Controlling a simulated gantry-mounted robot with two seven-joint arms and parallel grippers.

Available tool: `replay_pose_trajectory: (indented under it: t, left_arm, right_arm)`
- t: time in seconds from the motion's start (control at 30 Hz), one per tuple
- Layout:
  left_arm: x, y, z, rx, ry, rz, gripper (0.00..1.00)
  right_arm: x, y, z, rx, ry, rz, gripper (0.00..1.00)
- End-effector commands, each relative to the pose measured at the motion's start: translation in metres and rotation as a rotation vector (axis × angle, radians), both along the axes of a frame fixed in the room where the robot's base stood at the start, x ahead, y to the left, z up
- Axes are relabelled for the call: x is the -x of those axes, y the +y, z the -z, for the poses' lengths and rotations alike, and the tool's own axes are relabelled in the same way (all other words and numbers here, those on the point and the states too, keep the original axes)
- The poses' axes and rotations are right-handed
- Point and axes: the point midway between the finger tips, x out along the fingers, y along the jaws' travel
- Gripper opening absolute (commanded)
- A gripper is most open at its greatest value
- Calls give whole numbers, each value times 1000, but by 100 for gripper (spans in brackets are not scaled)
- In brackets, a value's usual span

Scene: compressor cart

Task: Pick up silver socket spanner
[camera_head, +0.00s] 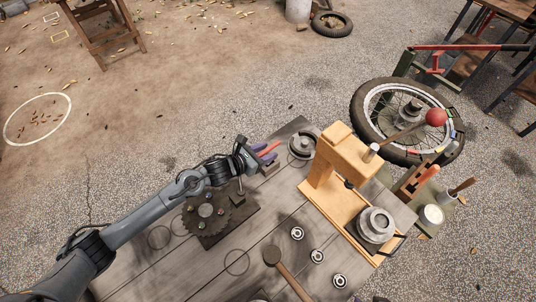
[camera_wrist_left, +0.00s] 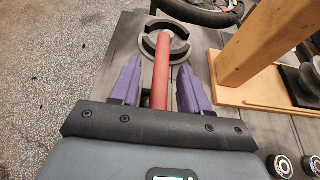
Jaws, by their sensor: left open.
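My left gripper (camera_head: 264,153) is open above the far left edge of the wooden table (camera_head: 150,262). Its purple fingers show in the left wrist view (camera_wrist_left: 158,82). A red bar or handle (camera_wrist_left: 162,70) lies between the fingers, with a gap on both sides. In the head view, the red part (camera_head: 269,149) shows between the fingertips. Its near end is hidden by the gripper. I cannot make out a silver socket spanner; whether the red handle belongs to one I cannot tell. My right gripper is not in view.
A round dark metal part (camera_head: 302,146) sits just beyond the gripper. A wooden press (camera_head: 345,160) stands to the right, with a silver cylinder part (camera_head: 376,224). A toothed gear (camera_head: 206,214), a mallet (camera_head: 290,276) and small bearings (camera_head: 317,256) lie nearer.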

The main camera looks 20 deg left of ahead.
Motion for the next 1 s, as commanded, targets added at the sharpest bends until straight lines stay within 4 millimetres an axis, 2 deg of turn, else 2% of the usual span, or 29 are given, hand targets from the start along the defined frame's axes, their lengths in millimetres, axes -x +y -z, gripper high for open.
replay_pose_trajectory:
  t: [0.33, 0.63, 1.0]
  left_arm:
    - [-5, -3, 2, 0, 0, 0, 46]
    - [-5, -3, 2, 0, 0, 0, 0]
    - [-5, -3, 0, 0, -2, 0, 0]
  right_arm:
    - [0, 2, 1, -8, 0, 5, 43]
    - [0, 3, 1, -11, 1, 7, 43]
    - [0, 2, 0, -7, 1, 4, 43]
